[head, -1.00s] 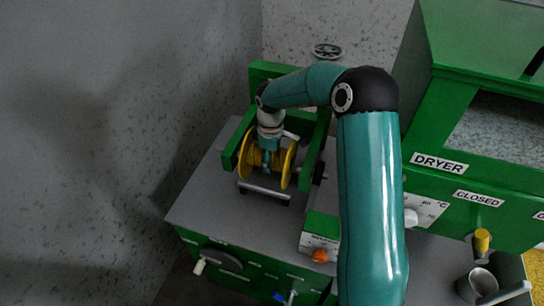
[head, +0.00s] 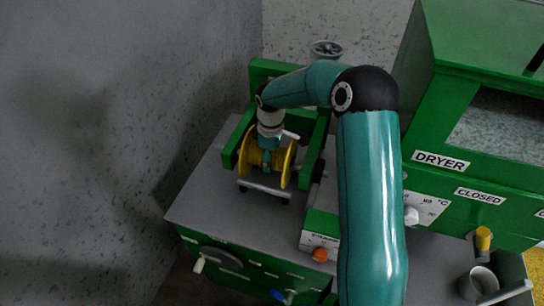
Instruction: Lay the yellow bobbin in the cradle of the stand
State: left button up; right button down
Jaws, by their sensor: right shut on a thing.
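The yellow bobbin (head: 286,165) has two round flanges and sits between the side arms of the green stand (head: 232,150) in the head view. My right gripper (head: 266,160) reaches down from above and is shut on the bobbin between its flanges. The gripper hides the bobbin's middle, and I cannot tell whether the bobbin rests on the cradle. A grey bar (head: 264,187) lies low across the front of the stand. My left gripper is not in view.
The stand is on a grey bench top (head: 205,195). A green dryer (head: 450,170) stands to the right. A small box with an orange knob (head: 320,254) is at the front. A metal cup (head: 478,282) and a yellow knob (head: 483,238) are at lower right.

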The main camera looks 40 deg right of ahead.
jog(key=shift+f+b, duration=0.35)
jog(key=shift+f, duration=0.05)
dwell(0.4)
jog(key=shift+c, duration=0.5)
grip_release()
jog(key=shift+f, duration=0.1)
notch_tip(320, 180, up, 12)
jog(key=shift+r, duration=0.1)
dwell(0.4)
